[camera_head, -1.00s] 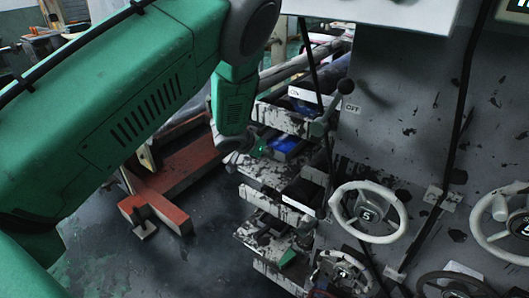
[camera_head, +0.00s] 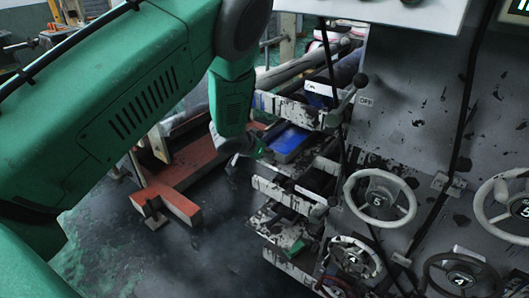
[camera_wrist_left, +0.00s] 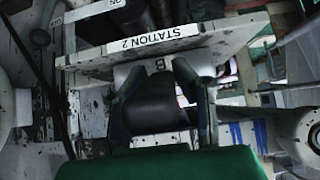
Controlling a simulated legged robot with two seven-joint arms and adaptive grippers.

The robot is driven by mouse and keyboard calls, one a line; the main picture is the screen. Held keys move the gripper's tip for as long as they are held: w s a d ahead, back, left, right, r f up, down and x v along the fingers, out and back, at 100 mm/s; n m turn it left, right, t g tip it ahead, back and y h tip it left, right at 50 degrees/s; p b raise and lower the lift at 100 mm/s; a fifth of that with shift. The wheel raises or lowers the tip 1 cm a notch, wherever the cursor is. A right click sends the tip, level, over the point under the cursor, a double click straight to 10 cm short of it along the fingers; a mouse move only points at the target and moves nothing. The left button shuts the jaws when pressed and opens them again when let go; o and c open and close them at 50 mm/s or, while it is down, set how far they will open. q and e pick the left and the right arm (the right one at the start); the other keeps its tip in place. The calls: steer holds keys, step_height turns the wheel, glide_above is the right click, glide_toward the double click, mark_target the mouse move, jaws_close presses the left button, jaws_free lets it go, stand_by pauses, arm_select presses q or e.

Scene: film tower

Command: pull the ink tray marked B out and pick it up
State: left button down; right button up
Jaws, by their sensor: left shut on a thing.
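The ink tray (camera_head: 287,143), with a blue inside, sticks out to the left from a grey bay in the machine's side in the head view. My left gripper (camera_head: 258,151) is at its outer left end, shut on it. In the left wrist view, the white end of the tray carries an upside-down letter B (camera_wrist_left: 158,65), between the fingertips of my left gripper (camera_wrist_left: 155,72). A dark rounded thing shows between the fingers. The tray's far end is hidden in the machine. My right gripper is out of view.
A paint-chipped shelf (camera_head: 290,110) lies above the tray, labelled STATION 2 in the wrist view (camera_wrist_left: 150,40). Another shelf (camera_head: 285,191) lies below. Handwheels (camera_head: 379,202) are on the panel at right. A red frame (camera_head: 165,195) stands on the floor behind my arm.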

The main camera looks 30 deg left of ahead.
arm_select(q)
steer(key=shift+s, duration=0.1)
steer(key=shift+a, duration=0.3)
steer(key=c, duration=1.2)
jaws_free()
steer(key=shift+a, duration=0.1)
steer(key=shift+d, duration=0.2)
steer(key=shift+s+r, duration=0.1)
steer(key=shift+r, duration=0.1)
steer(key=v, duration=1.1)
steer(key=shift+s+a, duration=0.15)
